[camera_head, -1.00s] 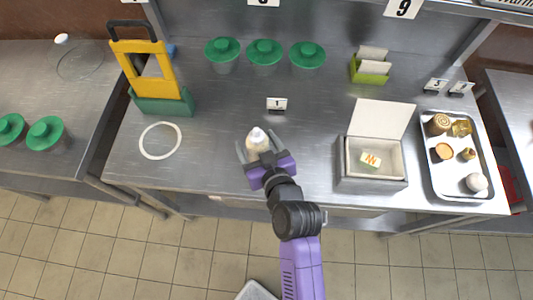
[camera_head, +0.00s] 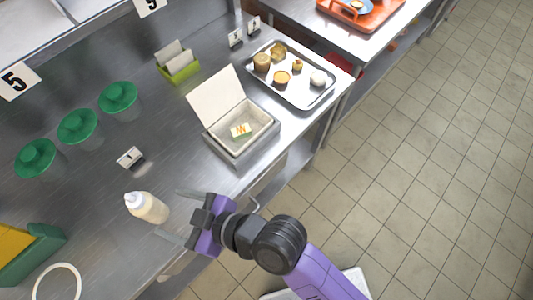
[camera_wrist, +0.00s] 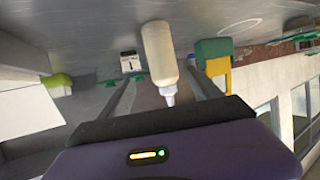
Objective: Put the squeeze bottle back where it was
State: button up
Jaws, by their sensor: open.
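The squeeze bottle (camera_head: 148,208) has a cream-coloured body and a white tip and stands on the steel bench, near its front edge. My gripper (camera_head: 168,212) is open and empty, with its fingertips just on the front-edge side of the bottle. In the wrist view, which is upside down, the bottle (camera_wrist: 160,55) shows between and beyond the two spread fingers, with no visible contact. A small stand marked 1 (camera_head: 130,158) is on the bench behind the bottle.
A grey box with a raised lid (camera_head: 240,140) and a metal tray of food (camera_head: 290,95) stand to the right. Green-lidded containers (camera_head: 78,126) are at the back left. A white ring (camera_head: 57,284) lies at the lower left. Bench space around the bottle is clear.

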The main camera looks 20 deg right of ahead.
jog(key=s+d+f+m+t+h, duration=0.1)
jog(key=s+d+m+t+h, duration=0.2)
jog(key=d, duration=0.7)
jog(key=s+d+f+m+t+h, duration=0.2)
jog(key=d+m, duration=0.2)
jog(key=d, duration=0.6)
jog(key=s+d+r+m+t+h, duration=0.2)
jog(key=s+d+r+m+h, duration=0.2)
jog(key=s+d+r, duration=0.6)
jog(key=s+d+h, duration=0.2)
jog(key=d, duration=0.2)
jog(key=shift+r+t, duration=0.25)
jog(key=shift+t, duration=0.15)
